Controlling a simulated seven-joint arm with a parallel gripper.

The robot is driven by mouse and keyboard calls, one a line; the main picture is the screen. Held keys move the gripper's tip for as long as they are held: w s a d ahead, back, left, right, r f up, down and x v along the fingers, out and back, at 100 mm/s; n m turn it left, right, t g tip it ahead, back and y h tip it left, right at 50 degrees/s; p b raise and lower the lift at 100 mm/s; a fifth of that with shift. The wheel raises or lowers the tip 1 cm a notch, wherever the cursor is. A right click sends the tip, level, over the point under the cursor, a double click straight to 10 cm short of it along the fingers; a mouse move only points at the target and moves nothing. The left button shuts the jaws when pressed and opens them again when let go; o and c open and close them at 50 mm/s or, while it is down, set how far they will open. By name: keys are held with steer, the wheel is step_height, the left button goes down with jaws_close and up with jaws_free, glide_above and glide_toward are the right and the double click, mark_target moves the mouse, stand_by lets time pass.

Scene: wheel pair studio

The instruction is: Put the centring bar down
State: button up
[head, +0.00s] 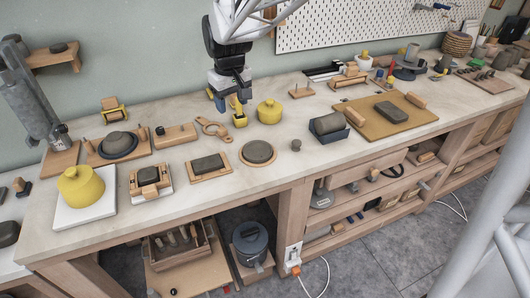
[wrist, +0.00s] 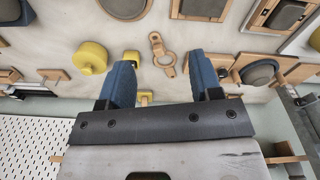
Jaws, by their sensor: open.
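My gripper (head: 229,99) is above the back middle of the bench, its blue fingers apart. In the wrist view the fingers are spread, with nothing clamped between them. A yellow piece with wooden ends (head: 238,107) is right beside the fingers in the head view. It also shows in the wrist view (wrist: 132,56), partly hidden by the left finger. It may be the centring bar, but I cannot tell for sure, nor whether it touches the fingers or the bench.
A wooden ring-ended tool (head: 213,128) lies in front of my gripper. A yellow lidded pot (head: 269,111) stands to the right, and a wooden block (head: 176,135) lies to the left. Clay on boards lies in front. A pegboard wall (head: 340,25) is behind.

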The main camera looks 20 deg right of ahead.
steer(key=s+m+t, duration=0.1)
steer(key=s+m, duration=0.2)
steer(key=s, duration=2.5)
steer(key=shift+d+r+t, duration=0.15)
steer(key=shift+r+t, duration=0.15)
steer(key=shift+r, duration=0.05)
